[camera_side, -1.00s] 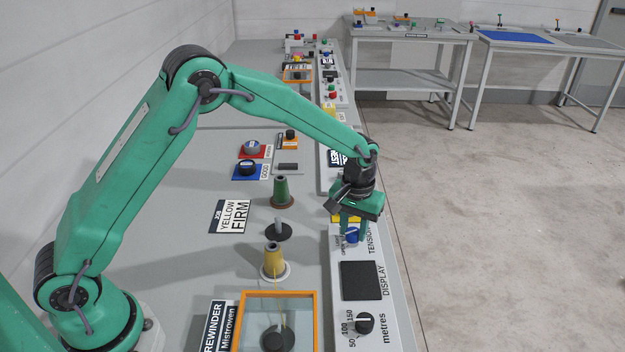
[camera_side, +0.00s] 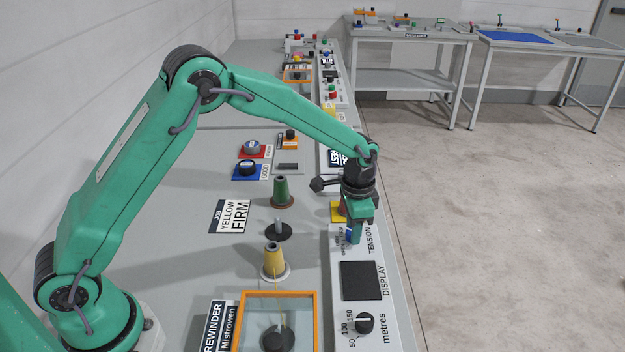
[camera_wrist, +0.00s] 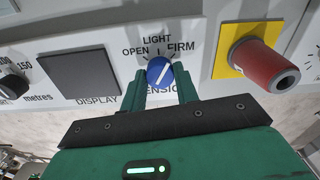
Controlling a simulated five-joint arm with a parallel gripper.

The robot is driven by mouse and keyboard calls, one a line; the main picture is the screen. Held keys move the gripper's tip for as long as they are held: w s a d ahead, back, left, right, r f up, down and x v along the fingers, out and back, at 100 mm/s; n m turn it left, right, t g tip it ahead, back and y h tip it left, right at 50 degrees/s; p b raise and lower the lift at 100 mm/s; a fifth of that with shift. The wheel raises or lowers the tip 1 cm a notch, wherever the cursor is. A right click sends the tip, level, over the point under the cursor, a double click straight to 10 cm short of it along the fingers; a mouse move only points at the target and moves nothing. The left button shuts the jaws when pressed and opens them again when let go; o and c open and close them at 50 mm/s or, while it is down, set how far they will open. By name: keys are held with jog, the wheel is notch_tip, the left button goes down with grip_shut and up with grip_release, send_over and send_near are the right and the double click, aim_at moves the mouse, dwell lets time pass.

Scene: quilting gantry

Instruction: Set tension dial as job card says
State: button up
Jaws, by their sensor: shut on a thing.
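The job card (camera_side: 230,216) on the bench reads "JOB YELLOW FIRM". The blue tension dial (camera_wrist: 159,71) sits on the grey panel, with OPEN, LIGHT and FIRM printed around it. Its white line slants from lower left to upper right, its upper end towards FIRM. My gripper (camera_wrist: 160,90) is shut on the dial, one finger on each side. In the side view my gripper (camera_side: 354,236) points down at the panel, and the dial (camera_side: 349,236) is partly hidden by the fingers.
A red knob (camera_wrist: 264,66) on a yellow plate stands beside the dial. The dark display (camera_side: 361,281) and black metres knob (camera_side: 364,323) lie nearer on the panel. Yellow (camera_side: 273,262) and green (camera_side: 282,193) cones and an orange-framed cover (camera_side: 316,310) stand to the left.

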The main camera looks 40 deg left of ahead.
jog(key=shift+m, duration=1.4)
jog(key=shift+r, duration=0.1)
jog(key=o, duration=1)
jog(key=shift+r, duration=3.85)
jog(key=shift+r, duration=0.15)
